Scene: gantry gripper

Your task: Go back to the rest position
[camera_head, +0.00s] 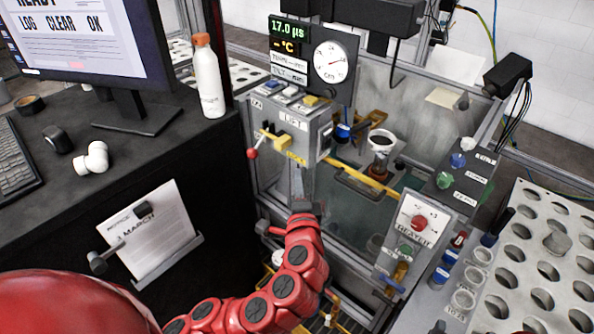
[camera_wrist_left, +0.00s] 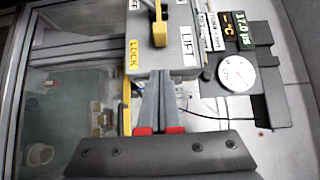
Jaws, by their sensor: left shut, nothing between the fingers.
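My left gripper (camera_head: 298,176) is at the end of my red arm in the middle of the head view. Its grey fingers point up and away, with their tips just below the grey control box (camera_head: 293,128). In the left wrist view the gripper (camera_wrist_left: 160,78) is shut and empty, its fingers side by side at the lower edge of the box. The yellow lever (camera_head: 284,142) on the box also shows in the left wrist view (camera_wrist_left: 159,33), beyond the fingertips and apart from them. My right gripper is not in view.
A gauge panel (camera_head: 330,62) stands above the box. A clear-walled enclosure with a dark cup (camera_head: 382,141) lies to the right. A red-button panel (camera_head: 419,223) and perforated rack (camera_head: 540,262) are at right. A desk with a white bottle (camera_head: 208,78) and monitor is at left.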

